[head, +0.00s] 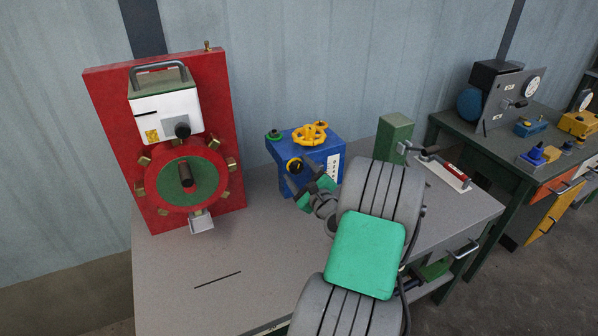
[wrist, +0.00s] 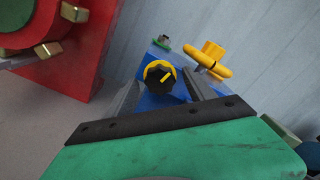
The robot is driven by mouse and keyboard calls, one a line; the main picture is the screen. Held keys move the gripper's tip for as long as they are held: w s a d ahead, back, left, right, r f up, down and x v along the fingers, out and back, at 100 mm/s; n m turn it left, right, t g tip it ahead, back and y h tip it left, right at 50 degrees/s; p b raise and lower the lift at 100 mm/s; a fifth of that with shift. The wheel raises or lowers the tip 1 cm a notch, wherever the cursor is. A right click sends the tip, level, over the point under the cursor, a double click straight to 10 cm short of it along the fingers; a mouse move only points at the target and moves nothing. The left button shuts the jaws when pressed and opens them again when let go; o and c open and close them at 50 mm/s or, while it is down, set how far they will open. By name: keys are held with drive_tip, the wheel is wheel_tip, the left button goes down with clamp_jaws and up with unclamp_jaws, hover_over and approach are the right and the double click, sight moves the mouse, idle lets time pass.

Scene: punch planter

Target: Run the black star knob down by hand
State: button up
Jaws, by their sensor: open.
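A black knob with a yellow pointer line and a yellow scalloped collar (head: 294,165) is on the front of the blue box (head: 322,163). It also shows in the wrist view (wrist: 158,78), facing me. My gripper (head: 305,184) is open in front of the blue box. In the wrist view its two grey fingers stand left and right of this knob, and nothing is held. Contact cannot be told. Another black knob (head: 182,130) sticks out of the white housing on the red panel at left. I cannot tell from shape which is the star knob.
A yellow handwheel (head: 310,134) and a small green knob (head: 273,135) top the blue box. The red panel (head: 225,130) with its wheel stands left. A green block (head: 393,135) and a red-handled clamp (head: 455,172) are right. The front-left grey bench (head: 220,255) is clear.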

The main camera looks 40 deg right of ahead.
drive_tip(key=b+v, duration=0.1)
drive_tip(key=v, duration=0.6)
drive_tip(key=shift+s+a, duration=0.2)
drive_tip(key=shift+s, duration=0.2)
drive_tip(key=b+v, duration=0.4)
drive_tip(key=v, duration=0.3)
drive_tip(key=shift+s, duration=0.3)
drive_tip(key=shift+a, duration=0.1)
